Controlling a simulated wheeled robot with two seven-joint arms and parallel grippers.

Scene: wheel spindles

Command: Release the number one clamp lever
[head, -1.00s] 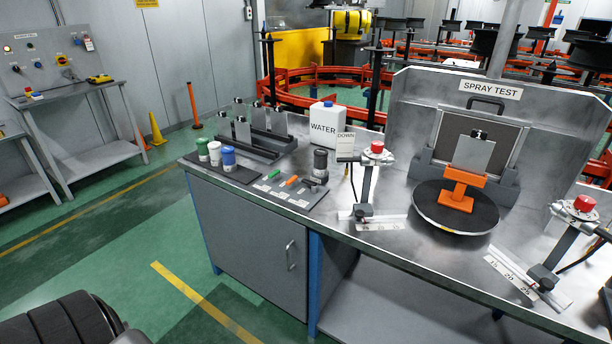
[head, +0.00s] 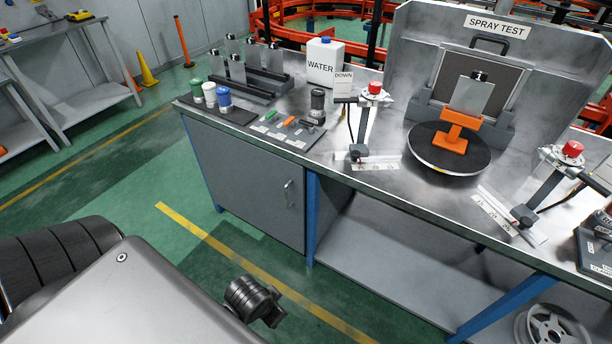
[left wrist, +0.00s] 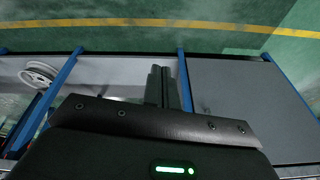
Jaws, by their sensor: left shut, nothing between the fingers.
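Two spray stands are on the bench. The left stand has a red top (head: 374,88) and a small dark clamp block (head: 357,155) at its foot on a scaled rail. The right stand has a red top (head: 572,149) and a dark clamp block (head: 523,216) on a second rail. Both levers are too small to make out, and I cannot read a number one on either. My left gripper (left wrist: 168,72) is shut and empty in the left wrist view, with the bench front beyond it. Its fingers cannot be made out in the head view. My right gripper is not in view.
A turntable (head: 449,167) with an orange holder (head: 456,133) stands between the stands, before the spray test panel (head: 543,45). A water container (head: 324,63) and several bottles are further left. A wheel (head: 552,328) lies under the bench. The green floor in front is clear.

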